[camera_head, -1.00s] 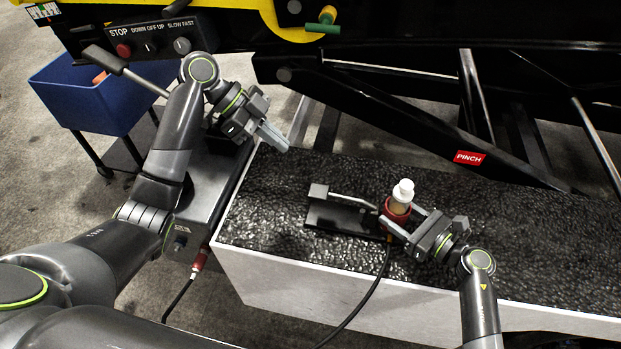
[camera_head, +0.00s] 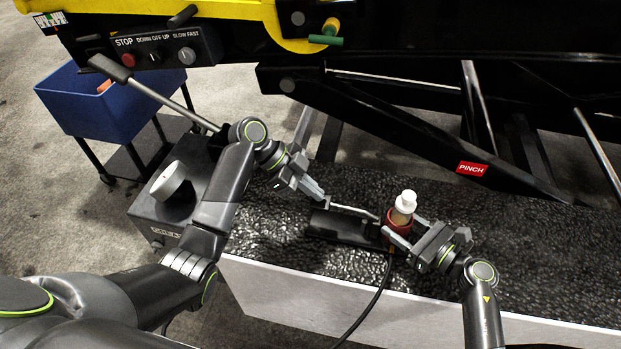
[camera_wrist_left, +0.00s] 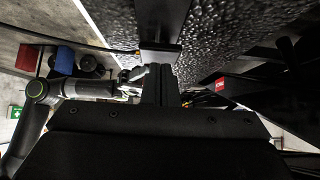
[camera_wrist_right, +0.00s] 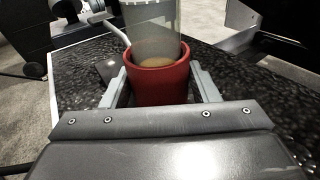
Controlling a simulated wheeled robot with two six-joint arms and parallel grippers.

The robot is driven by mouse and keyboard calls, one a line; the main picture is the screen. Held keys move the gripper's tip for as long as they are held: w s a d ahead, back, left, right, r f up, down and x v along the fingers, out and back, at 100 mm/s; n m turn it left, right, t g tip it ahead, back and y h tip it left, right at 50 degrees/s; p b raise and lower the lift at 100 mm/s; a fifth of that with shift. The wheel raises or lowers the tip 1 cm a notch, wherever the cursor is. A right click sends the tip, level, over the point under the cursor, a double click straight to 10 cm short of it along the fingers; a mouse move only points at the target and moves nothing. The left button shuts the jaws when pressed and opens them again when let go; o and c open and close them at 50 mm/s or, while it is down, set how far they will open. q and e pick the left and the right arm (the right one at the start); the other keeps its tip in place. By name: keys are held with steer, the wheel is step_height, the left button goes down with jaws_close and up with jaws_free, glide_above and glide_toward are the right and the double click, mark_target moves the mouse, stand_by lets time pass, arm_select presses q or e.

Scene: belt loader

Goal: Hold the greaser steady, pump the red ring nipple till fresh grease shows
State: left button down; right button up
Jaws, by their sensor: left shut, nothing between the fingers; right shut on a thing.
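The greaser has a black base (camera_head: 340,226), a lever (camera_head: 355,211) and a red cup (camera_head: 396,239) with a white-capped clear reservoir (camera_head: 404,208). It stands upright on the dark textured top. My right gripper (camera_head: 402,230) is shut around the red cup, which also shows between its fingers in the right wrist view (camera_wrist_right: 160,84). Some tan stuff shows low in the reservoir there. My left gripper (camera_head: 319,195) is shut and empty, its tips at the lever's outer end, which they hide; I cannot tell whether they touch. I cannot make out a red ring nipple or fresh grease.
A black hose (camera_head: 372,308) runs from the greaser off the near edge of the bench (camera_head: 300,290). Black loader beams with a PINCH label (camera_head: 472,168) cross behind. A blue bin (camera_head: 85,105) is far left.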

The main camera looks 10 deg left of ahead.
arm_select(q)
steer(key=shift+f, duration=0.2)
steer(key=f+h, duration=0.1)
steer(key=f, duration=0.1)
steer(key=f+h, duration=0.1)
steer(key=f, duration=0.1)
steer(key=a+f+h, duration=0.1)
steer(key=f, duration=0.1)
steer(key=shift+s+f, duration=0.15)
steer(key=shift+f, duration=0.2)
steer(key=shift+a, duration=0.1)
steer(key=d+r+v, duration=0.1)
steer(key=r+v, duration=0.1)
steer(key=v, duration=1.1)
steer(key=shift+r, duration=0.2)
steer(key=shift+d, duration=0.1)
